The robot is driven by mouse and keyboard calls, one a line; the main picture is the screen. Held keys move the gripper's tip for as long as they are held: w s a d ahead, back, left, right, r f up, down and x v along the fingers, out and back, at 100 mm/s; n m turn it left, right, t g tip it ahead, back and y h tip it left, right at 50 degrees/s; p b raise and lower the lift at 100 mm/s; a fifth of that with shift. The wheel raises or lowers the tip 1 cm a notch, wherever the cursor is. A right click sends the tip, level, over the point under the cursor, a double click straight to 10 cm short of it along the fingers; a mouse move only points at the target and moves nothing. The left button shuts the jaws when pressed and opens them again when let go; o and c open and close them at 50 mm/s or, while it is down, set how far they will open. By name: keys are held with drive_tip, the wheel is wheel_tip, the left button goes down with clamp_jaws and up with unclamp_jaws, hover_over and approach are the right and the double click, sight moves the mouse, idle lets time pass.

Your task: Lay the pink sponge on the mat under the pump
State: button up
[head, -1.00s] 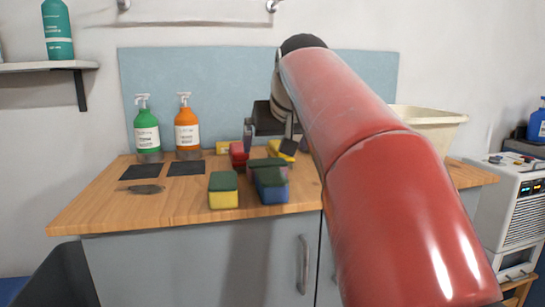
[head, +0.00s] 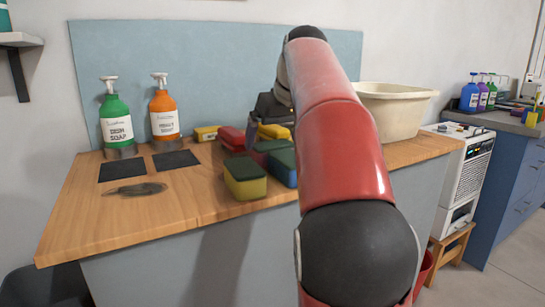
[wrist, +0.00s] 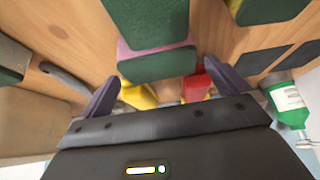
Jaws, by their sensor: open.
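The pink sponge (head: 259,155) with a green top lies on the wooden counter among other sponges, partly hidden by them and by my arm. In the wrist view its pink strip (wrist: 126,48) shows beside green faces just ahead of my fingers. My gripper (wrist: 165,88) is open, with nothing seen held between its fingers; in the head view it is mostly hidden behind my arm. Two dark mats lie on the left: one (head: 122,170) before the green pump bottle (head: 115,122), one (head: 177,159) before the orange pump bottle (head: 164,115). Both mats look bare.
A yellow-green sponge (head: 245,180) and a blue-green sponge (head: 284,168) crowd the pink one in front. A red item (head: 232,138) and yellow items are behind. A cream basin (head: 397,110) stands right. A flat grey object (head: 135,189) lies near the mats. The left front counter is clear.

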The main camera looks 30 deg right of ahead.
sight(274, 144)
drive_tip(key=x, duration=0.4)
drive_tip(key=shift+s+d+f+b, duration=0.1)
drive_tip(key=shift+s+f+b, duration=0.1)
drive_tip(key=shift+b, duration=0.15)
drive_tip(key=c, duration=0.9)
drive_tip(key=shift+o, duration=0.2)
drive_tip(key=shift+r, duration=0.15)
wheel_tip(274, 144, up, 7)
drive_tip(key=p, duration=0.2)
drive_tip(key=shift+p, duration=0.35)
wheel_tip(274, 144, up, 2)
drive_tip(key=shift+r, duration=0.35)
drive_tip(key=shift+s, duration=0.1)
